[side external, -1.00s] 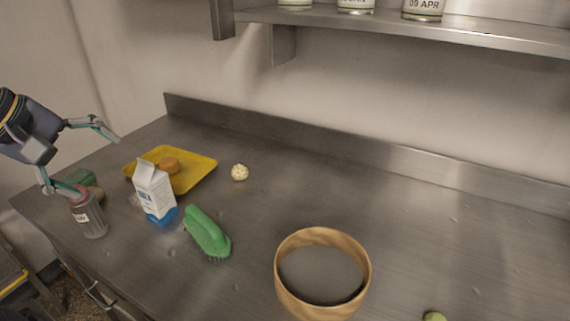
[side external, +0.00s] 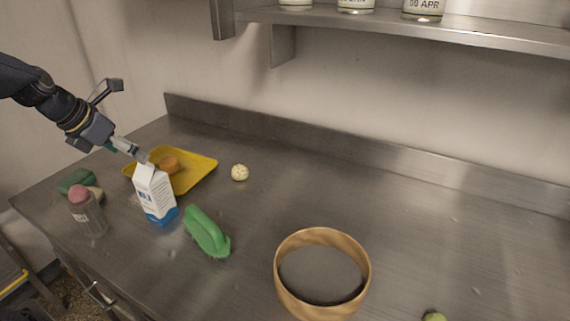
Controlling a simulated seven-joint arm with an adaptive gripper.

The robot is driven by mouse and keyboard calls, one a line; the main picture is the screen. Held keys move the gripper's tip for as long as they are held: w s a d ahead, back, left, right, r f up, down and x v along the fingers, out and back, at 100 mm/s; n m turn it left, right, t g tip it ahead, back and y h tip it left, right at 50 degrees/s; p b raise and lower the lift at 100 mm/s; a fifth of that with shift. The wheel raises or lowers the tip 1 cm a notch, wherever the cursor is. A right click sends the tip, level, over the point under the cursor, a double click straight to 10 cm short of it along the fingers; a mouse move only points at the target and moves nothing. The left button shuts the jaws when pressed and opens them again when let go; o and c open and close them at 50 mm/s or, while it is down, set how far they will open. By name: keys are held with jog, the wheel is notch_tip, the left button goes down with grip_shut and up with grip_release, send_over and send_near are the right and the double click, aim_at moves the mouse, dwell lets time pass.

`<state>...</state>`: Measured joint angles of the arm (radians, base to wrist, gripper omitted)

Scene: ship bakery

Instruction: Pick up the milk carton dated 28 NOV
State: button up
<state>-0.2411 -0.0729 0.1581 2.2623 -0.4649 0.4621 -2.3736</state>
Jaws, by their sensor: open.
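The milk carton (side external: 154,194), white with a blue base and a gabled top, stands upright on the steel counter at the left. Dark print shows on its front, too small to read as a date. My gripper (side external: 142,155) is at the carton's top, its fingers pointing down and to the right. The fingers overlap in this view; they are open with nothing seen between them. I cannot tell whether they touch the carton.
A yellow tray (side external: 204,166) with an orange-brown bun (side external: 169,165) lies behind the carton. A green brush (side external: 207,232) is close on its right, a pink-topped shaker (side external: 88,213) and green sponge (side external: 76,180) left. A wooden bowl (side external: 322,238) stands in front. Counter right is mostly clear.

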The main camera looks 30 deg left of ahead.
aim_at(152, 167)
jog(key=x, duration=0.8)
jog(key=shift+d+f, duration=0.15)
jog(key=shift+d, duration=0.05)
grip_shut()
dwell(0.5)
